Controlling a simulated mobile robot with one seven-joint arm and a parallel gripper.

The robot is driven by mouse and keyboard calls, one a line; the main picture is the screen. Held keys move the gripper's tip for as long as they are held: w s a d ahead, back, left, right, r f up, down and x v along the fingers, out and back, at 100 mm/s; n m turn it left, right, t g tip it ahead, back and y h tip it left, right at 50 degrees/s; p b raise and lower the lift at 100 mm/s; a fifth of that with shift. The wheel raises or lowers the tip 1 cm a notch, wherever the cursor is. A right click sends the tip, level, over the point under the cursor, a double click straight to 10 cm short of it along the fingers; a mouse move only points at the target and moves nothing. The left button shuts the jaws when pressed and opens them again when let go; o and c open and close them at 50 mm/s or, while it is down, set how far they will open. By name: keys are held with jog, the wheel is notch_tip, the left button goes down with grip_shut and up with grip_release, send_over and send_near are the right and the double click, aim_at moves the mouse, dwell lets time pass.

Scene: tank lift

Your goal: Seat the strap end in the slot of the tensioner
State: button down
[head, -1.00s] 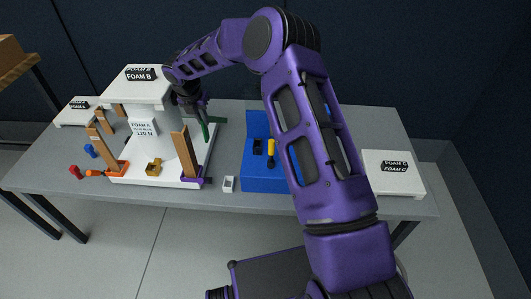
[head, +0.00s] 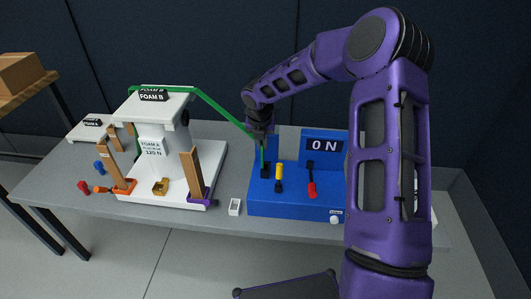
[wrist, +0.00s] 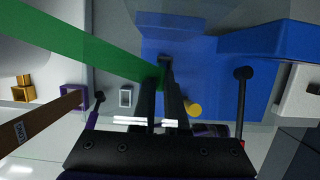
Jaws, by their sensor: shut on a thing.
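The green strap (head: 215,106) runs over the top of the white tank block (head: 172,108) and slants down right to my gripper (head: 262,142). My gripper is shut on the strap near its end. The strap (wrist: 90,52) also enters between the fingers (wrist: 164,72) in the wrist view. The blue tensioner (head: 292,203) stands below, with a black slot piece (head: 265,172) on its top. The strap end points down at this piece. Whether it is inside the slot or just above, I cannot tell. The tensioner's display (head: 324,146) reads 0 N.
A small white box (head: 235,207) sits left of the tensioner. A brown post (head: 191,170) stands in a purple corner piece. My arm hides the table's right side.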

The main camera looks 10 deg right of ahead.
jog(key=shift+s+d+f+b, duration=0.1)
jog(key=shift+d+f+b, duration=0.2)
jog(key=shift+f, duration=0.6)
jog(key=shift+s+d+f+b, duration=0.1)
jog(key=shift+d+f+b, duration=0.15)
jog(key=shift+f, duration=0.6)
jog(key=c, duration=0.9)
grip_release()
jog(key=shift+f, duration=0.15)
jog(key=shift+c, duration=0.2)
jog(key=p+v, duration=0.3)
jog(key=v, duration=0.9)
